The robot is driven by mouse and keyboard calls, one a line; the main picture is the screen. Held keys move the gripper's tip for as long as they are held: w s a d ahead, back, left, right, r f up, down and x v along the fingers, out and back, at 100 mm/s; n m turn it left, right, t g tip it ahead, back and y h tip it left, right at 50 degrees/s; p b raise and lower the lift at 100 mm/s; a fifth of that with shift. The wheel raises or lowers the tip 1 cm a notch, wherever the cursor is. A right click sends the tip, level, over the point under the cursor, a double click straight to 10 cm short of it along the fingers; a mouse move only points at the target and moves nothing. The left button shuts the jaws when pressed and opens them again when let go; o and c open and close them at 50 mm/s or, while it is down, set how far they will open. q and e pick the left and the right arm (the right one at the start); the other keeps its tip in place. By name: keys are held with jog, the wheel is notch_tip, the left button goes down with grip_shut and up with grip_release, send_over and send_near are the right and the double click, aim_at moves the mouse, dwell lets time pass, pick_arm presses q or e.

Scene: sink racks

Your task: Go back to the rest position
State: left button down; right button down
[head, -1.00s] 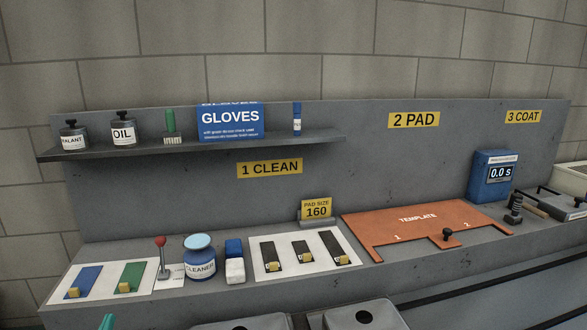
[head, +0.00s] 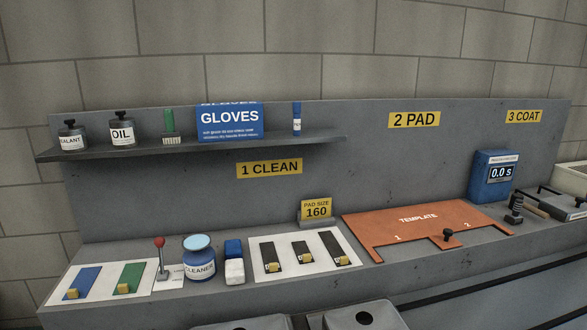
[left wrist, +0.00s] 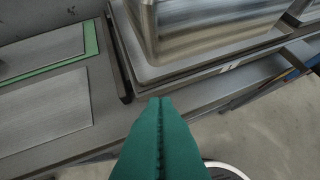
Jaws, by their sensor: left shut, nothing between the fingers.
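My left gripper (left wrist: 160,105) shows in the left wrist view as two green fingers pressed together, with nothing between them. It is above the edge of a grey surface and the floor, apart from the things around it. It is out of the head view. My right gripper is in neither view.
The left wrist view shows a steel basin (left wrist: 200,35), flat metal sheets (left wrist: 45,110) and open floor (left wrist: 260,130).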

pick_arm(q)
jog(key=s+d+g, duration=0.2)
jog(key=s+g, duration=0.3)
jog(key=s, duration=0.5)
notch_tip(320, 180, down, 26)
jog(key=s+g+b, duration=0.1)
jog(key=s+a+f+g+y+b, duration=0.1)
jog(key=s+a+f, duration=0.2)
jog(key=s+f, duration=1.4)
jog(key=shift+s+f+m, duration=0.2)
jog(key=shift+f+m, duration=0.1)
jog(key=shift+f, duration=0.65)
jog(key=shift+a, duration=0.1)
